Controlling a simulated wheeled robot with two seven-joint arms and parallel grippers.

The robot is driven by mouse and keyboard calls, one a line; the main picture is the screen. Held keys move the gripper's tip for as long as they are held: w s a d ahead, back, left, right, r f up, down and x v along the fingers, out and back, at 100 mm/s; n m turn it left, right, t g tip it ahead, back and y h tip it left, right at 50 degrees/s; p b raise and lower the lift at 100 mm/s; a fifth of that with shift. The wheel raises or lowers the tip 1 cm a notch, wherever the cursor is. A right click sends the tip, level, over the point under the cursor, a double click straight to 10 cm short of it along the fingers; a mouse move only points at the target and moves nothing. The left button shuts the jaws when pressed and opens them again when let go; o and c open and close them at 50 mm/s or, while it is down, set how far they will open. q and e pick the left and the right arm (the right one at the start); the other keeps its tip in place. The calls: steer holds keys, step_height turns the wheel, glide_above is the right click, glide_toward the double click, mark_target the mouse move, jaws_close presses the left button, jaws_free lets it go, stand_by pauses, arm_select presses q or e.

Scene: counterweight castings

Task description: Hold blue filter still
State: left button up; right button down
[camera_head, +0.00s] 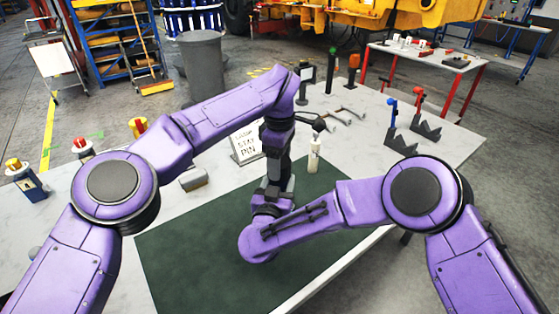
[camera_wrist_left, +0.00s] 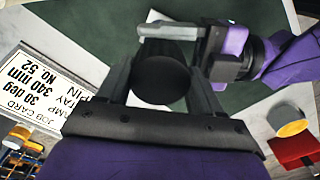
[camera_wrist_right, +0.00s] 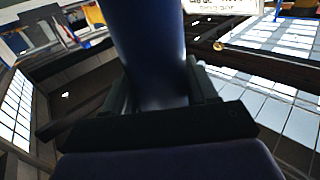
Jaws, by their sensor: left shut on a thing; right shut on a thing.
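The blue filter (camera_wrist_right: 150,45) is a blue cylinder standing up between the fingers of my right gripper (camera_wrist_right: 162,98) in the right wrist view. That gripper is shut on it from below. In the left wrist view a dark round end (camera_wrist_left: 160,80), seemingly of the same filter, sits between the fingers of my left gripper (camera_wrist_left: 160,85), which is shut on it from above. My right gripper shows beyond it. In the head view my left gripper (camera_head: 276,165) points down above my right gripper (camera_head: 272,192) over the green mat (camera_head: 190,255); the filter is mostly hidden there.
A job card (camera_head: 246,143) stands behind the grippers. A pale bottle (camera_head: 314,156) is close on their right. A grey block (camera_head: 193,179) lies left of them. Black V-shaped blocks (camera_head: 425,127) stand at the right. The mat's front left is clear.

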arm_select(q)
steer(key=m, duration=1)
steer(key=shift+m, duration=0.3)
steer(key=o, duration=1)
steer(key=shift+r, duration=2.3)
steer(key=shift+c, duration=0.4)
